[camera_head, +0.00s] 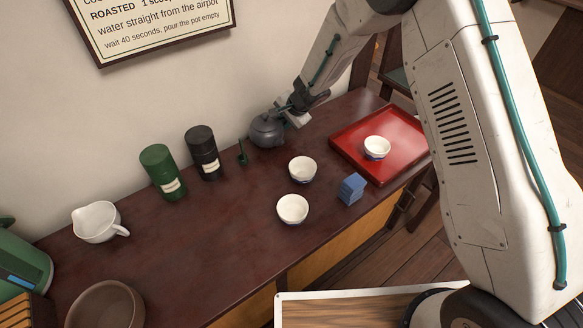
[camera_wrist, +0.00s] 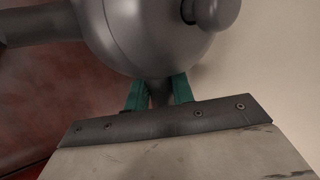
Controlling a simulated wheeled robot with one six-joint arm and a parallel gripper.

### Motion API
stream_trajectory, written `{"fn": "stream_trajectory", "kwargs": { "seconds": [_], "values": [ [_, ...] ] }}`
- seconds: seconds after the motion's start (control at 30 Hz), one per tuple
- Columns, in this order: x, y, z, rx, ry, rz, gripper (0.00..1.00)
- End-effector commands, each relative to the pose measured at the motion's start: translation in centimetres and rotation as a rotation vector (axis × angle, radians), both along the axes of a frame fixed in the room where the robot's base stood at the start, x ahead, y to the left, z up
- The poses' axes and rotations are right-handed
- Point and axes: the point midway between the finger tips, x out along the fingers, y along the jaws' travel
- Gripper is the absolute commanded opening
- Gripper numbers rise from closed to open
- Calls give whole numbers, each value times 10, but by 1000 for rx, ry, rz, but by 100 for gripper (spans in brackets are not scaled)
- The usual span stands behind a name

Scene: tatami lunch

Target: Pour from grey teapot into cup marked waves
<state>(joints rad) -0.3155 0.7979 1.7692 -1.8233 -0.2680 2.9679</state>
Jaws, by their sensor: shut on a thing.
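The grey teapot (camera_head: 266,131) is at the back of the dark table in the head view, near the wall. My gripper (camera_head: 290,115) is at its right side, and its green fingers (camera_wrist: 159,92) are shut on a grey part of the teapot (camera_wrist: 150,35) in the wrist view. I cannot tell whether the teapot touches the table. Three white cups with blue near the base show: one on the red tray (camera_head: 377,148), one in the middle (camera_head: 302,170) and one nearer (camera_head: 293,209). Their marks are too small to read, so I cannot tell which has waves.
A blue block (camera_head: 351,189) stands beside the cups. A white pitcher (camera_head: 98,222) and a brown bowl (camera_head: 106,306) are further left. The red tray (camera_head: 399,167) lies right.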

Motion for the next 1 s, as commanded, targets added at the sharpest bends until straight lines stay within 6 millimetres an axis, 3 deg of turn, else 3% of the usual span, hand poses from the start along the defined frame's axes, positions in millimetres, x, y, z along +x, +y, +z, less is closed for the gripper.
{"fn": "stream_trajectory", "kwargs": {
  "seconds": [0.63,1.0],
  "values": [
    [-12,0,9,75,-78,0,0],
    [-33,-18,30,222,-289,-4,0]
  ]
}}
